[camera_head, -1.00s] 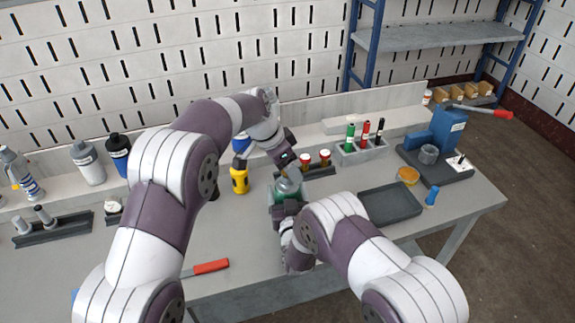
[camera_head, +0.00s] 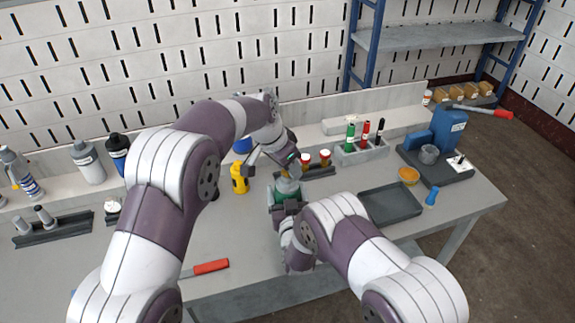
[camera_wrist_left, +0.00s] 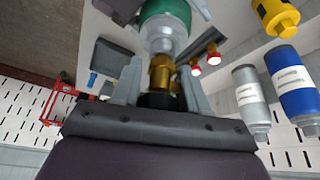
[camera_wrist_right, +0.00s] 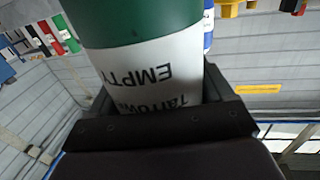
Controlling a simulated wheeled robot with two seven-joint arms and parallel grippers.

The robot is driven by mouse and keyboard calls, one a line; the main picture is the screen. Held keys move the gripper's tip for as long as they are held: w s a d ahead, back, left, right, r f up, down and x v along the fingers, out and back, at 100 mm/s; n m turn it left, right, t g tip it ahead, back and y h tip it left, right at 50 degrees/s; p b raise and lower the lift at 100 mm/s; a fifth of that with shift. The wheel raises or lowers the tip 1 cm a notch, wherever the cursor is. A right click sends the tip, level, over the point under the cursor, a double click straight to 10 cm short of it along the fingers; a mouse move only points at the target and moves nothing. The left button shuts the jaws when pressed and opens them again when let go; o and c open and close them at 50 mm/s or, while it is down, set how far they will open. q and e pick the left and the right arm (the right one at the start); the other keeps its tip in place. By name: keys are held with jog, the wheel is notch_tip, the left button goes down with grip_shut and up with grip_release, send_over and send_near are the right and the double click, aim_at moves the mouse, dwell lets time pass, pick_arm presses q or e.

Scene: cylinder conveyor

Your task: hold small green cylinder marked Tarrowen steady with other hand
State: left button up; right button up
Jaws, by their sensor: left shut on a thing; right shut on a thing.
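My right gripper (camera_wrist_right: 157,98) is shut around this white band. My left gripper (camera_head: 287,174) is above the cylinder. In the left wrist view its fingers (camera_wrist_left: 162,88) are shut on the brass valve (camera_wrist_left: 161,74) at the cylinder's top. The green shoulder (camera_wrist_left: 166,16) shows beyond the valve.
Red-capped small items (camera_head: 325,155) stand just behind the cylinder, and a yellow bottle (camera_head: 239,179) is left of it. A dark tray (camera_head: 391,203) lies to the right. A red-handled tool (camera_head: 211,267) lies at the front left.

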pick_arm(q)
jog(key=n, duration=0.2)
jog(key=shift+n+t+y, duration=0.4)
jog(key=n+y, duration=0.1)
jog(key=n, duration=0.2)
jog(key=shift+t, duration=0.3)
jog(key=n+y, duration=0.1)
jog(key=n, duration=0.1)
jog(key=shift+n, duration=0.4)
jog(key=shift+n+y, duration=0.5)
jog(key=shift+n, duration=0.6)
jog(key=o, duration=0.4)
jog(key=shift+r, duration=0.1)
grip_shut()
